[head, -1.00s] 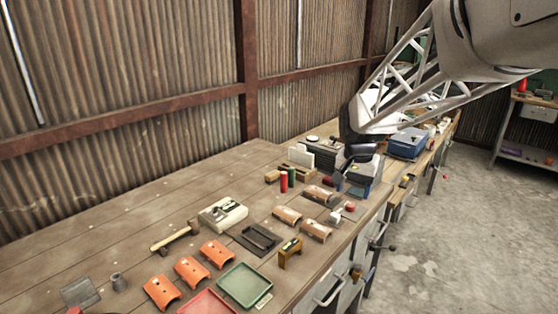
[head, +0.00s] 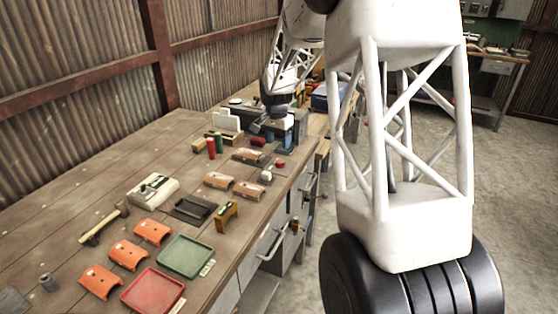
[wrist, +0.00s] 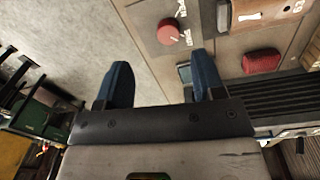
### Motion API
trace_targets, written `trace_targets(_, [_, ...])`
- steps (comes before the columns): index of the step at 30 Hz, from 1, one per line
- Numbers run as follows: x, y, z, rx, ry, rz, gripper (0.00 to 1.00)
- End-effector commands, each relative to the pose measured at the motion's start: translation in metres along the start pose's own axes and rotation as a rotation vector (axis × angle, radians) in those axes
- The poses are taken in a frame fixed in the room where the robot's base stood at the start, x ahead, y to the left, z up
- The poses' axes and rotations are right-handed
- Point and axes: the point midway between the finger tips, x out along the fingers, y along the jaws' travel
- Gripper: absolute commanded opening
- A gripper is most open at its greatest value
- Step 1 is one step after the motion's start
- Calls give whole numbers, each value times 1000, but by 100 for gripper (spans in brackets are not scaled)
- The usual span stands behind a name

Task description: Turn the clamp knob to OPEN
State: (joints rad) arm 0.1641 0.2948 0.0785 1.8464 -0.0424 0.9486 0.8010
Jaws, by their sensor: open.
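A round red knob (wrist: 170,33) sits on a flat plate with white lettering beside it, in the upper middle of the wrist view. The knob also shows as a small red spot (head: 280,163) near the bench's right edge in the head view. My gripper (wrist: 163,78) is open, with two blue fingers apart and nothing between them. In the wrist view the knob lies beyond the fingertips, roughly in line with the gap, and is not touched. In the head view my gripper (head: 287,139) hangs over the bench just behind the knob.
A red block (wrist: 262,62) lies right of the fingers. Orange curved pieces (head: 126,253) and trays (head: 186,256) lie in front.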

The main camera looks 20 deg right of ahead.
Motion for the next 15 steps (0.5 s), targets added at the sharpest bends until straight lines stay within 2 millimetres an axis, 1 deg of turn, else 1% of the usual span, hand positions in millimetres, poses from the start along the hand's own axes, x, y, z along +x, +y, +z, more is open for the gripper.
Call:
trace_targets(1, [6,-3,-6,11,-3,3,63])
trace_targets(3, [11,-7,-12,25,-5,6,63])
trace_targets(6, [16,-10,-16,36,-7,8,63])
trace_targets(15, [18,-11,-18,41,-8,9,63])
